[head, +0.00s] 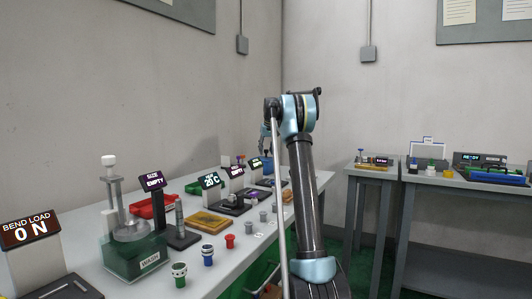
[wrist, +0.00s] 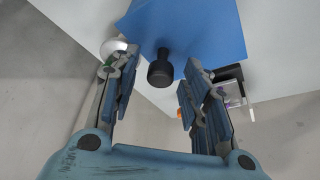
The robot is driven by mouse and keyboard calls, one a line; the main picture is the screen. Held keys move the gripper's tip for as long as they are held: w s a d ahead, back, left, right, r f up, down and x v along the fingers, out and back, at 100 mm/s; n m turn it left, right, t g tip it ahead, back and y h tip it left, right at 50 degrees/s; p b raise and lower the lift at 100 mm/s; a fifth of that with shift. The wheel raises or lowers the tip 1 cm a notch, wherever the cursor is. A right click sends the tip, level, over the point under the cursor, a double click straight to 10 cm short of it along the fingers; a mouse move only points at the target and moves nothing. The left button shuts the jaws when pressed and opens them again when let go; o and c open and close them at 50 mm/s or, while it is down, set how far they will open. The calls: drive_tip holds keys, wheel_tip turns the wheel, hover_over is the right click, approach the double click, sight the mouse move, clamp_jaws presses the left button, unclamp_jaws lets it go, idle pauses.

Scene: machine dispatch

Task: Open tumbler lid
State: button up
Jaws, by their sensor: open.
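The tumbler lid appears to be the flat blue panel (wrist: 205,32) at the top middle of the wrist view. A black knob (wrist: 161,70) stands out from it toward the camera. My gripper (wrist: 159,88) is open and empty, with one finger on each side of the knob in the picture. I cannot tell how far the knob is from the fingertips, and no contact shows. In the head view my arm reaches over the far part of the left bench, where a small blue part (head: 265,161) shows beside it. The tumbler is mostly hidden there.
The left bench (head: 113,285) holds a green-based press (head: 135,258), several small displays and coloured knobs. In the wrist view a white round part (wrist: 113,47) is near the left finger and a dark device (wrist: 232,88) near the right. Another bench (head: 365,172) stands at right.

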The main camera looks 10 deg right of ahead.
clamp_jaws()
drive_tip(key=shift+r, duration=0.1)
